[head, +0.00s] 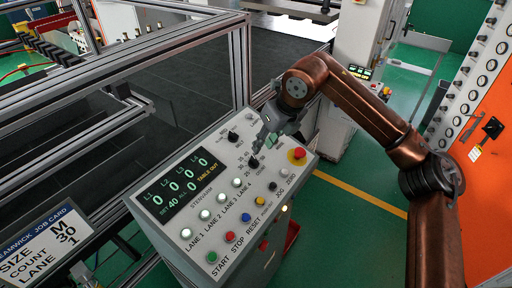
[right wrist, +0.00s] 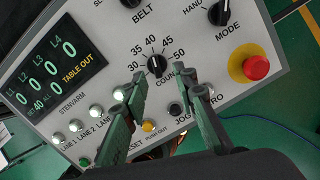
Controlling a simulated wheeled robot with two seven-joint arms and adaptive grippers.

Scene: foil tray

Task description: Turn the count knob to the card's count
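The count knob (right wrist: 157,66) is a small black knob with a white mark, on the grey control panel (right wrist: 225,95). A scale from 30 to 50 surrounds it, and its mark appears to point near 40. It also shows in the head view (head: 254,162), close to my right gripper (head: 263,141). In the right wrist view, my right gripper (right wrist: 169,90) has its fingers apart with nothing between them; the knob lies just beyond the fingertips. The job card (head: 45,246) reads size M, count 30, lane 1. The display (head: 175,187) shows set 40. My left gripper is not in view.
A red stop button on a yellow base (right wrist: 256,67) and the mode knob (right wrist: 217,13) stand right of the count knob. The belt knob (right wrist: 131,3) is above it. Lane buttons and coloured buttons line the panel's lower part. A metal frame (head: 240,65) stands behind.

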